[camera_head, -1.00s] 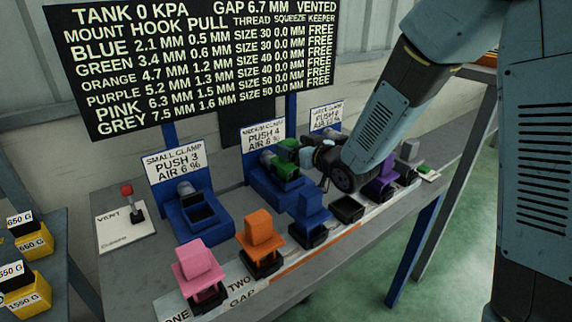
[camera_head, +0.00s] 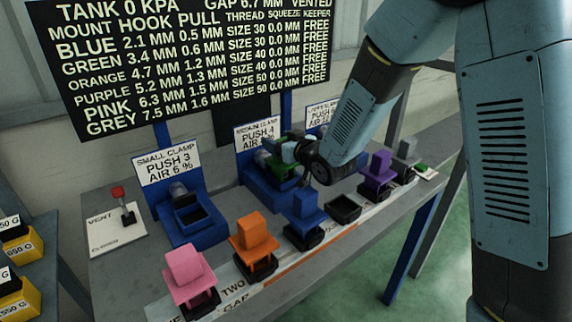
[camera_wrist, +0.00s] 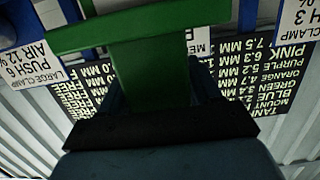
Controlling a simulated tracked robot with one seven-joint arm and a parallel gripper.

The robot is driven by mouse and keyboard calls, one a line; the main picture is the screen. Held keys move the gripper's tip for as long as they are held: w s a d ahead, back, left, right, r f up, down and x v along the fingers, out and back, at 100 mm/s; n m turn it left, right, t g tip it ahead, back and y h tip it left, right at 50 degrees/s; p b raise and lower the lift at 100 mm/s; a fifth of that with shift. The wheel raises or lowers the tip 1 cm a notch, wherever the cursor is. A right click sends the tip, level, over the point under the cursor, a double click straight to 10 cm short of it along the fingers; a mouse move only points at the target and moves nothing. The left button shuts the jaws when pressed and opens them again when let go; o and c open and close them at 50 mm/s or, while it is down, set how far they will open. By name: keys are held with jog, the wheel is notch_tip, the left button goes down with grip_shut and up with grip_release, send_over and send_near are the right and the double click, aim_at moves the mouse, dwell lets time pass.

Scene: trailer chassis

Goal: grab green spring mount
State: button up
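The green spring mount (camera_head: 283,172) sits at the medium clamp (camera_head: 262,192), partly hidden by my gripper (camera_head: 290,153). In the wrist view the green mount (camera_wrist: 150,70) fills the space between my fingers, its wide green plate crossing above its narrower body. A dark finger shows close against each side of the body, so my gripper looks shut on it. The fingertips are hidden behind the mount. I cannot tell whether the mount still touches the clamp.
Pink (camera_head: 188,275), orange (camera_head: 254,245), blue (camera_head: 306,212) and purple (camera_head: 377,172) mounts stand along the front row, with an empty black holder (camera_head: 344,208) between blue and purple. A grey mount (camera_head: 405,155) is at the far right. The small clamp (camera_head: 190,212) looks empty.

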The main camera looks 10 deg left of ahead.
grip_shut()
dwell(0.4)
